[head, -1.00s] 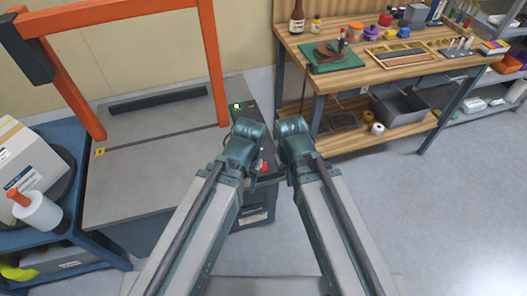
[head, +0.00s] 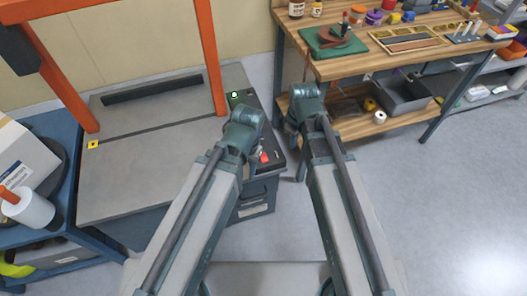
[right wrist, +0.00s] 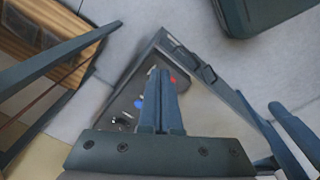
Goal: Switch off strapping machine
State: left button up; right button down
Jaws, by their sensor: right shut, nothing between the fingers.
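The strapping machine (head: 150,150) stands at the left in the head view, with a grey top and an orange arch (head: 212,60). Its dark control panel runs along the right edge. A lit green button (head: 234,95) is at the panel's far end and a red button (head: 264,157) at its near end. In the right wrist view my right gripper (right wrist: 160,73) is shut and empty, pointing over the panel. The red button (right wrist: 173,79) shows just beside its fingertips; I cannot tell whether they touch. My left arm reaches toward the panel; its gripper cannot be made out.
A wooden workbench (head: 410,62) with tools, jars and a lower shelf stands at the right, close to my right arm. A blue cart (head: 70,200) with a box (head: 25,155) and a handled roll (head: 28,208) is at the left. The floor at the right is clear.

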aim_at(263, 156)
jog(key=w+a+n, duration=0.4)
jog(key=a+n, duration=0.5)
jog(key=n, duration=0.2)
jog(key=shift+a, duration=0.15)
jog(key=shift+w, duration=0.1)
jog(key=f+b, duration=0.4)
jog(key=w+f+b, duration=0.1)
jog(key=f+b, duration=0.9)
jog(key=shift+w+a, duration=0.25)
jog(key=shift+w, duration=0.1)
jog(key=shift+f+b, duration=0.25)
jog(key=shift+b, duration=0.05)
jog(key=shift+r, duration=0.15)
jog(key=shift+s, duration=0.1)
